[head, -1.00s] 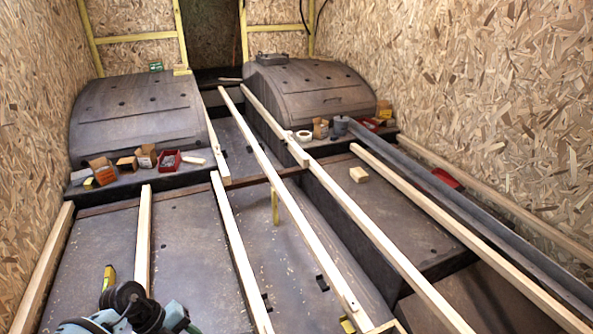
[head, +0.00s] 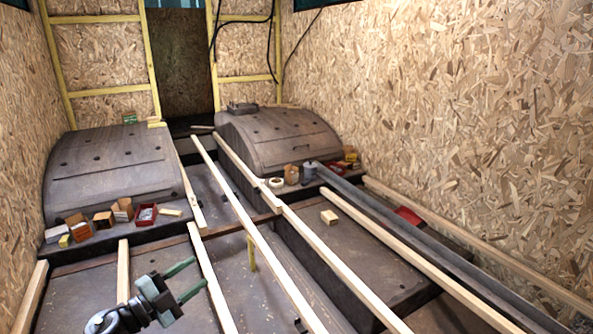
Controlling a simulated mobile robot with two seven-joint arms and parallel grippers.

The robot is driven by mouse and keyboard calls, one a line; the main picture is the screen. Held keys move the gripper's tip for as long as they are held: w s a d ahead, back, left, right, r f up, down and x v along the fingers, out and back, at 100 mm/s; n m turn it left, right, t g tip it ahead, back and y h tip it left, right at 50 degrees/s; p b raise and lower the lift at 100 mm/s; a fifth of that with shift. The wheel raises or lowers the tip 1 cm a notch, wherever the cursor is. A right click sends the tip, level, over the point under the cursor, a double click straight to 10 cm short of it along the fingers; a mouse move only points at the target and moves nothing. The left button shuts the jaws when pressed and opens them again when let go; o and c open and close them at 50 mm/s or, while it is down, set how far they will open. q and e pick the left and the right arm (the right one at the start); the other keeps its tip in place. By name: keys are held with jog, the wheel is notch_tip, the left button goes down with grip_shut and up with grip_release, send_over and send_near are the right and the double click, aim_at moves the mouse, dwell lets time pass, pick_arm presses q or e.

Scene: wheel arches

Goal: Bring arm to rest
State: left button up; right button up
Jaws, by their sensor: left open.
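My left gripper (head: 190,280) shows in the head view at the lower left, above the floor between two wooden battens. Its two green fingers are apart and nothing is between them. The near end of a short batten (head: 123,268) is partly hidden by my left arm. A longer batten (head: 211,275) lies just to the right of the gripper. My right gripper does not show.
Two dark wheel arches, left (head: 105,165) and right (head: 275,140), stand toward the back. Small boxes and a red tray (head: 145,214) sit before the left one. Long battens (head: 255,230) cross the floor. A small wood block (head: 329,217) lies at right. OSB walls rise on both sides.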

pick_arm(q)
jog(key=w+a+r+n+t+y, duration=0.1)
jog(key=w+a+n+t+y, duration=0.35)
jog(key=a+n+y, duration=0.65)
jog(key=s+a+f+n+g+y, duration=0.1)
jog(key=a+f+n+g+y, duration=0.25)
jog(key=f+n, duration=0.4)
jog(key=s+d+f+g+h, duration=0.1)
jog(key=s+d+f+g, duration=0.1)
jog(key=s+d+f, duration=0.5)
jog(key=s+d+f+g+h, duration=0.15)
jog(key=s+d+f, duration=0.25)
jog(key=s+f, duration=0.75)
jog(key=s+d+f+g, duration=0.1)
jog(key=s+d, duration=0.2)
jog(key=s, duration=1)
jog(key=s+d+f+g+h, duration=0.1)
jog(key=s+d, duration=0.3)
jog(key=s, duration=0.9)
jog(key=shift+s+d+n+g, duration=0.3)
jog(key=shift+n+g, duration=0.05)
jog(key=shift+g, duration=0.2)
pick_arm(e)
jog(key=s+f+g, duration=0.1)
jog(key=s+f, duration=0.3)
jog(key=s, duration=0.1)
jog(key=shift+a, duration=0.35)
